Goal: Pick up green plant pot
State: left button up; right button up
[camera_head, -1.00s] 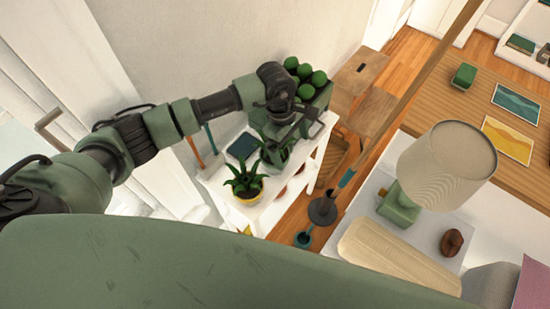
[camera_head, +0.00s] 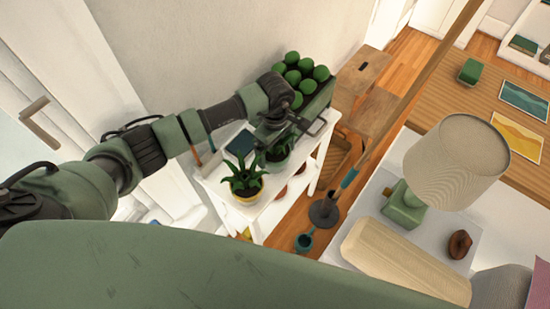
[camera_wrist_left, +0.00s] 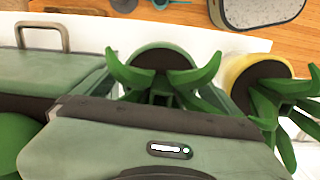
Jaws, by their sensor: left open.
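The green plant pot (camera_head: 279,164) holds a spiky green plant and stands on a white shelf (camera_head: 222,181), partly hidden by my left gripper (camera_head: 284,137). In the left wrist view the pot (camera_wrist_left: 165,46) shows at the middle, with its leaves in front of the gripper body. My left gripper is open, close to the plant and pot, with nothing held. My right gripper is out of view.
A green case with a handle (camera_wrist_left: 65,66) sits right beside the green pot on the shelf. Green balls (camera_head: 305,73) are behind the gripper. A wooden stool (camera_head: 362,70) and a lamp (camera_head: 455,165) stand to the right.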

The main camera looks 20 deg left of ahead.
pick_arm(q)
jog(key=shift+r, duration=0.1)
jog(key=c, duration=1.9)
jog(key=shift+o, duration=0.2)
jog(key=shift+r, duration=0.1)
